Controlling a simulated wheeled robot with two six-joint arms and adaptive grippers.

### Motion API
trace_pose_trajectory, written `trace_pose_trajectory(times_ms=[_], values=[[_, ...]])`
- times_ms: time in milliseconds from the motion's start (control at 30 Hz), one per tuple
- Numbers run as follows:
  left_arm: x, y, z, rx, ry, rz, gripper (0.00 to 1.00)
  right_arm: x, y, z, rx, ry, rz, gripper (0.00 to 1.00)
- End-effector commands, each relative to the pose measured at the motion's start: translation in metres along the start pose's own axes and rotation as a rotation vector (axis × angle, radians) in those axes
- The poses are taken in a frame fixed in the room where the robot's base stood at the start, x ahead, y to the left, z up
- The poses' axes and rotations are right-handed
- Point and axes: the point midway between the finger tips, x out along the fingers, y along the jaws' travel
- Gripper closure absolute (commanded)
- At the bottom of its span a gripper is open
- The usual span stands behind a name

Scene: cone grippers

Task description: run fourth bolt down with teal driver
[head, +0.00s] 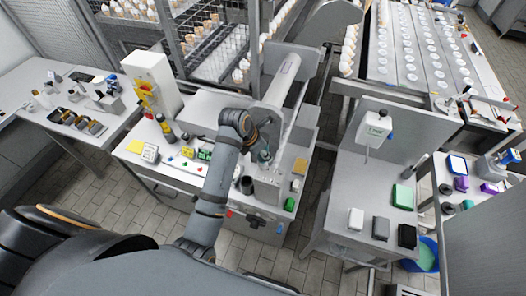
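My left arm rises from the lower left and reaches over the middle workbench. Its wrist is bent above a pale grey block-like fixture (268,188) at the bench's right end. My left gripper (263,155) is small and mostly hidden below the wrist. A dark teal shape shows there; it may be the teal driver, but I cannot tell whether the fingers hold it. Bolts on the fixture are too small to make out. My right gripper is not in view.
The workbench (150,174) carries a white dispenser box (152,82), a dark tool with yellow (165,128), a green block (204,155), and a dark cup (247,185). A long grey machine housing (283,80) stands behind the fixture. A separate stand (345,190) is at right.

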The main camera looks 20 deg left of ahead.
Motion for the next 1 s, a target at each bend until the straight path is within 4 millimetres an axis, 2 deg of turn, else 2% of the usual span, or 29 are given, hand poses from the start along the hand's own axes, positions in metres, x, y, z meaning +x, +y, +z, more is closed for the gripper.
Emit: trace_pose_trajectory(times_ms=[533, 1000], values=[[-0.005, 0.001, 0.004, 0.001, -0.009, 0.005, 1.00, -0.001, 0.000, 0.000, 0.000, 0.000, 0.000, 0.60], [-0.034, 0.002, 0.017, 0.002, -0.011, 0.006, 1.00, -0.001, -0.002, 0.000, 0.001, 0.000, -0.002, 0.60]])
